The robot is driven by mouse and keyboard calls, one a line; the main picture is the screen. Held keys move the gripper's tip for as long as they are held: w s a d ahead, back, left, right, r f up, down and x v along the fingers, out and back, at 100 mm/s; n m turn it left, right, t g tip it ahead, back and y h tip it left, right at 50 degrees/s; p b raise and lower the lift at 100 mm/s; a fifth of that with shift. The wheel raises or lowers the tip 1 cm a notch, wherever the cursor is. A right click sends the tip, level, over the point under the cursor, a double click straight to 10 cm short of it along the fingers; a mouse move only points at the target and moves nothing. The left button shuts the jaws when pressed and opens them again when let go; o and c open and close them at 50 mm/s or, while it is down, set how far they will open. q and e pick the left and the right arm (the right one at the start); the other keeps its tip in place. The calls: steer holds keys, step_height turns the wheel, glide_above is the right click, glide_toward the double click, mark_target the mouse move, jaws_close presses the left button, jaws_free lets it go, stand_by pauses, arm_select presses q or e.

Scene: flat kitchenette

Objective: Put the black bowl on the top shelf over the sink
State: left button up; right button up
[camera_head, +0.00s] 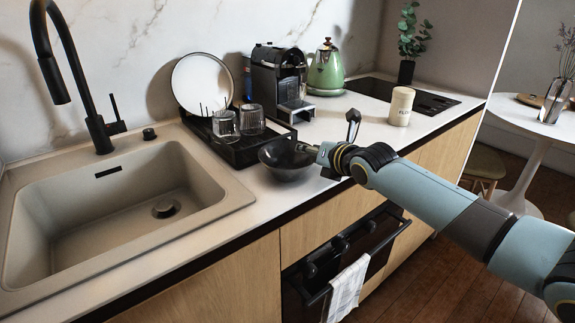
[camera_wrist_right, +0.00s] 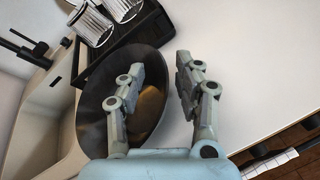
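The black bowl (camera_head: 287,165) stands upright on the counter in front of the dish rack, right of the sink. It also shows in the right wrist view (camera_wrist_right: 92,112). My right gripper (camera_head: 307,149) is at the bowl's right side. In the right wrist view the gripper (camera_wrist_right: 160,70) has its fingers apart, one over the inside of the bowl and one outside the rim. I cannot see contact with the rim. The sink (camera_head: 60,195) is at the left. No shelf over it is in view. My left gripper is not in view.
A black dish rack (camera_head: 243,152) with glasses (camera_head: 251,118) and a white plate (camera_head: 203,82) stands behind the bowl. A coffee machine (camera_head: 278,80), green kettle (camera_head: 326,73) and canister (camera_head: 401,106) stand farther right. A tall black faucet (camera_head: 65,85) rises behind the sink.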

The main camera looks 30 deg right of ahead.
jaws_close()
steer(key=shift+r, duration=0.1)
stand_by(0.5)
